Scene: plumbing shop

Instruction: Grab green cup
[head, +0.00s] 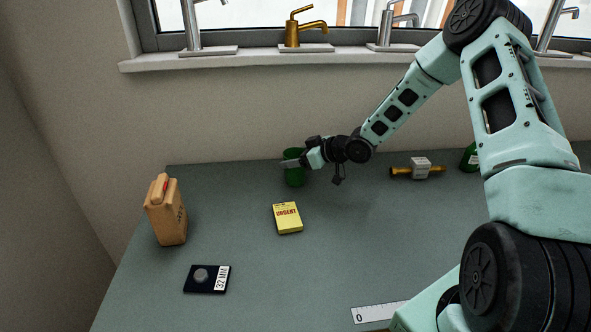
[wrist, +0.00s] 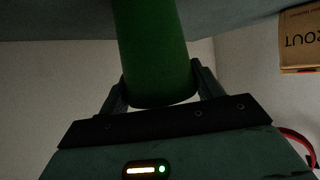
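The green cup (head: 294,175) stands upright at the back of the grey-green table, near the wall. My gripper (head: 291,163) is level with the upper part of the cup, reaching it from the right, with a finger across its front. In the wrist view the cup (wrist: 158,55) fills the space between the two fingers (wrist: 160,85), one on each side. Both fingertips lie right at the cup's edges; whether they press on it or leave a thin gap cannot be told.
A yellow "URGENT" box (head: 288,218) lies in front of the cup. A tan jug-like container (head: 166,212) stands at left, a black 32 MM plate (head: 206,279) nearer. A brass fitting (head: 402,172) and a green bottle (head: 469,159) are at right. Faucets line the sill above.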

